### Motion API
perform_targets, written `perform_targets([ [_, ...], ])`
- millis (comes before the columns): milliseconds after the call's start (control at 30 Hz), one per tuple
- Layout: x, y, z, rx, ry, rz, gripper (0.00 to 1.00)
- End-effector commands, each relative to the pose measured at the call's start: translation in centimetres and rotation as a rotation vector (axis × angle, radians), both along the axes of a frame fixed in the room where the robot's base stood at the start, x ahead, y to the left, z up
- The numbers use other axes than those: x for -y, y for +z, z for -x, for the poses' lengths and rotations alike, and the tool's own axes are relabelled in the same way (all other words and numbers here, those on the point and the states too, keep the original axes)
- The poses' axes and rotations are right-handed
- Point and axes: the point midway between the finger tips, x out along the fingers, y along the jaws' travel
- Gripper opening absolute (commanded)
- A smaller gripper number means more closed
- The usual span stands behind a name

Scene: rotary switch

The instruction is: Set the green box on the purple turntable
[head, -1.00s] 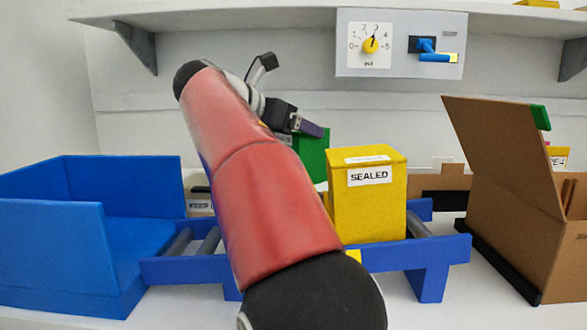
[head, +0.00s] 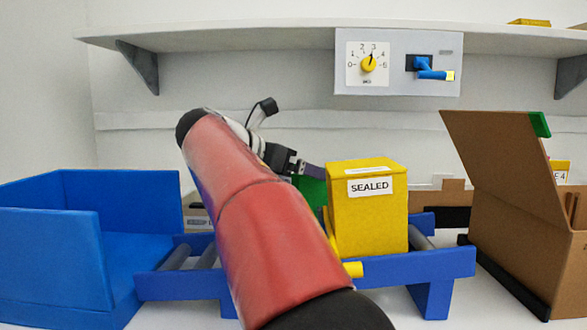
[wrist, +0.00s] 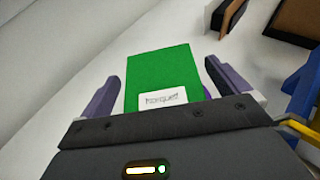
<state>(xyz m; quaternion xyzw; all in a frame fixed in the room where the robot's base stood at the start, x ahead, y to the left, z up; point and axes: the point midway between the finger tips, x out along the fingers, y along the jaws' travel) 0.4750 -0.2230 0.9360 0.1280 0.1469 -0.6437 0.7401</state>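The green box (wrist: 160,75) lies between the two purple-grey fingers of my gripper (wrist: 162,72) in the wrist view, with a white label on its face. In the head view the green box (head: 313,193) shows only in part, behind my arm and left of the yellow box. My gripper (head: 308,169) is at its upper part there. I cannot tell whether its underside touches anything.
A yellow box marked SEALED (head: 368,220) stands on a blue roller stand (head: 440,265) right of my gripper. An open blue bin (head: 50,235) is at left, a brown carton (head: 515,220) at right.

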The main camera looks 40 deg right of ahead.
Motion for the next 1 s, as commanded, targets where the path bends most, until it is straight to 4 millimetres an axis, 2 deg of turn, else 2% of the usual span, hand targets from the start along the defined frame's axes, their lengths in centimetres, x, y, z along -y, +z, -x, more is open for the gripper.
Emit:
perform_targets([
  [267, 0.0, 0.2, 0.0, 0.001, 0.0, 0.0, 1.0],
  [367, -0.7, 0.6, 0.0, 0.001, 0.003, 0.0, 1.0],
  [800, -8.6, 4.1, 1.1, 0.001, 0.004, 0.0, 1.0],
  [1000, -10.7, 4.8, 1.4, 0.001, 0.002, 0.0, 1.0],
])
